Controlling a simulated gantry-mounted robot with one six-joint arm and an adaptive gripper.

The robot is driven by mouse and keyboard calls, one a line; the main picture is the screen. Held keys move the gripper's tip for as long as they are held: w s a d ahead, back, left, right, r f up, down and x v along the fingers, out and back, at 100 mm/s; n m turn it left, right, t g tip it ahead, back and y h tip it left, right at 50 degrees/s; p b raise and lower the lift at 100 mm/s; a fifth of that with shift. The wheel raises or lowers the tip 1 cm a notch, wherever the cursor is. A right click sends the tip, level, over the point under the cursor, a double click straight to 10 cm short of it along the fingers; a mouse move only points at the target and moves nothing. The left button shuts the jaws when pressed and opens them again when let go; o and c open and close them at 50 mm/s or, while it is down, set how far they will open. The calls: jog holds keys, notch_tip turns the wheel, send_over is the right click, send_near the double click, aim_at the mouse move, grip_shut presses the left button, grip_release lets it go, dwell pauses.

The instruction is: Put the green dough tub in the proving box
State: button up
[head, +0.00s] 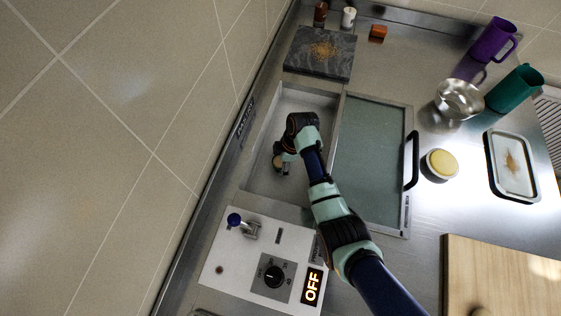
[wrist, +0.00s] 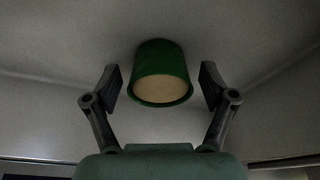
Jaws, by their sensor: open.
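The green dough tub (wrist: 160,72), with pale dough in its round mouth, is between the spread fingers of my gripper (wrist: 161,84) in the wrist view. A gap shows on each side, so the fingers do not touch it. In the head view my gripper (head: 286,168) is open, down inside the grey proving box (head: 262,182). The tub appears to stand on the box floor. The frosted glass lid (head: 370,150) lies to the right, leaving the box open.
A control panel (head: 232,262) with a blue-knobbed lever and a lit OFF display stands in front of the box. On the right are another dough tub (head: 440,164), a metal bowl (head: 459,99), a white tray (head: 492,178), two jugs and a wooden board (head: 500,275).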

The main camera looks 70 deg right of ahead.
jog(key=shift+r, duration=0.1)
jog(key=p+v, duration=0.3)
jog(key=v, duration=0.9)
jog(key=shift+w+r, duration=0.1)
